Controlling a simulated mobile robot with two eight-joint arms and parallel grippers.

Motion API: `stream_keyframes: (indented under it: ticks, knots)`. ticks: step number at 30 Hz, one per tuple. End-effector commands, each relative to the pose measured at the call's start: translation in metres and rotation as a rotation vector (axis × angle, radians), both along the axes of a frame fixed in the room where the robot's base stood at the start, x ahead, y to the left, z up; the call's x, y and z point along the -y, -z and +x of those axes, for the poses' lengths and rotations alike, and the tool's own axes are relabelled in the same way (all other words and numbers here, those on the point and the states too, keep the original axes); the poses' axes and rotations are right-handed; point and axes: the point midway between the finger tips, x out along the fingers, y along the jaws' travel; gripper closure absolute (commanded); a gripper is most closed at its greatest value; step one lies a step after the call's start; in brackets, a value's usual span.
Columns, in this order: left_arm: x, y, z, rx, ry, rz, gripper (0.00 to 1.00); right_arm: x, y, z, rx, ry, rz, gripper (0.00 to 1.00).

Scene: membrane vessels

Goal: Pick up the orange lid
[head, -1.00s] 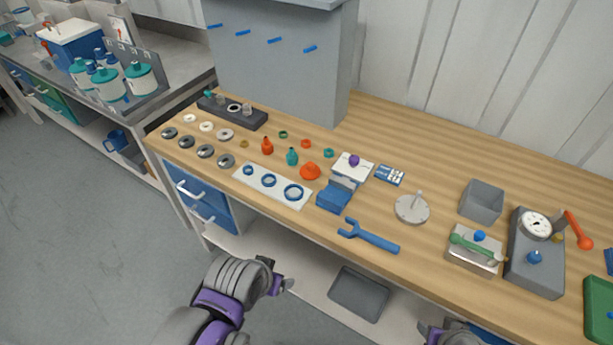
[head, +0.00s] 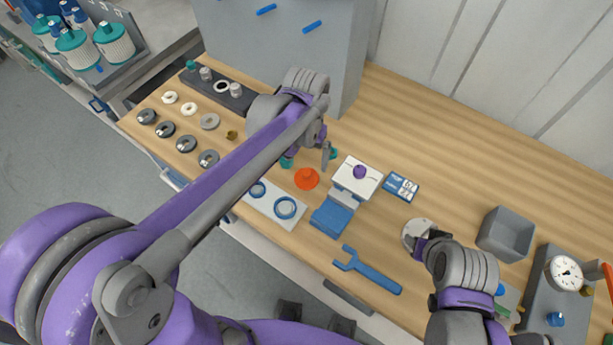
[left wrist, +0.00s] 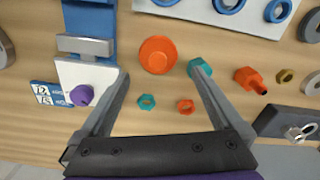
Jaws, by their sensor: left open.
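The orange lid (head: 307,178) is a round disc with a raised middle, lying on the wooden bench. In the left wrist view the lid (left wrist: 158,55) lies just past my fingertips, centred between them. My left gripper (head: 309,157) is open and empty above the bench, beside the lid on its far side; its fingers (left wrist: 160,73) are spread wide in the left wrist view. My right gripper (head: 425,246) hangs over the grey round plate at the right; its fingers are mostly hidden by its own wrist.
A teal fitting (left wrist: 200,67), an orange fitting (left wrist: 248,78), a teal ring (left wrist: 147,101) and an orange ring (left wrist: 186,106) lie close by. A blue and white stand (head: 346,196) is right of the lid. A blue wrench (head: 367,270) lies in front.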

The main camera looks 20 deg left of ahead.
Motion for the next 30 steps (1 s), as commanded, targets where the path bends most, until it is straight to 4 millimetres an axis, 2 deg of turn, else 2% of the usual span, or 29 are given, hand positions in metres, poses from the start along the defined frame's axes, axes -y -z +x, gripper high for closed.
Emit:
stream_keyframes:
  ticks: [3,8,16,20,26,30]
  knots:
    - [0.0,0.014,0.0,0.0,0.0,0.0,0.0,0.0,0.002,-0.001,-0.001,0.0,0.0,0.5]
    - [0.0,0.025,-0.001,0.001,0.0,0.0,0.0,0.0,0.001,-0.001,-0.001,0.0,0.0,0.5]
    - [0.002,0.063,-0.004,0.001,0.0,0.0,0.0,0.0,0.002,-0.001,-0.001,0.0,0.0,0.5]
    - [0.002,0.069,-0.005,0.001,0.0,0.0,0.0,0.0,0.003,-0.001,-0.002,0.0,0.0,0.5]
    - [0.002,0.069,-0.005,0.002,0.0,0.0,0.0,0.0,0.002,-0.001,-0.002,0.0,0.0,0.5]
    - [0.002,0.069,-0.005,0.002,0.0,0.0,0.25,0.0,0.002,-0.001,-0.002,0.0,0.0,0.5]
